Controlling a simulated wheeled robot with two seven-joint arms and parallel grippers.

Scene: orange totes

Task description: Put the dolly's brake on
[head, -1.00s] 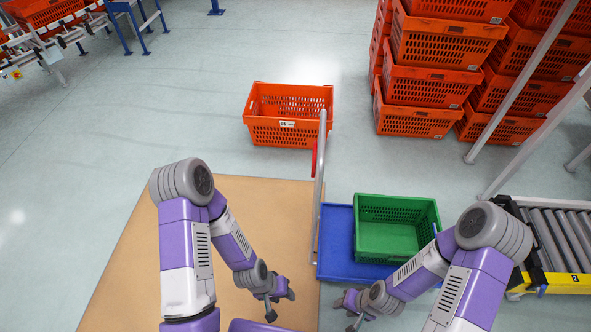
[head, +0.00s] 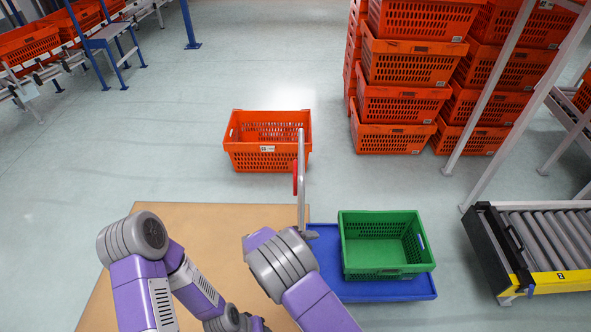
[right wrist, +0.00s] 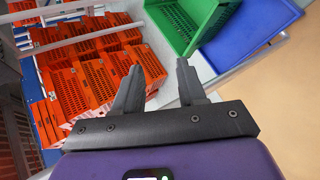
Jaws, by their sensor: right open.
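The dolly is a blue platform (head: 385,290) carrying a green tote (head: 388,272). A silver upright handle (head: 301,170) stands at its left side, with a red lever (head: 295,178) on it. The handle's lower end is partly hidden by my right arm. My right gripper is hidden in the head view behind my own arm. In the right wrist view the right gripper (right wrist: 160,70) is open and empty. The green tote (right wrist: 190,22) and blue platform (right wrist: 248,30) lie beyond its fingers there. My left gripper is out of sight beyond the bottom edge.
An orange tote (head: 267,145) stands on the floor behind the handle. Tall orange tote stacks (head: 405,100) stand at the back right. A roller conveyor (head: 545,245) is at the right. A tan mat (head: 190,225) lies under my arms.

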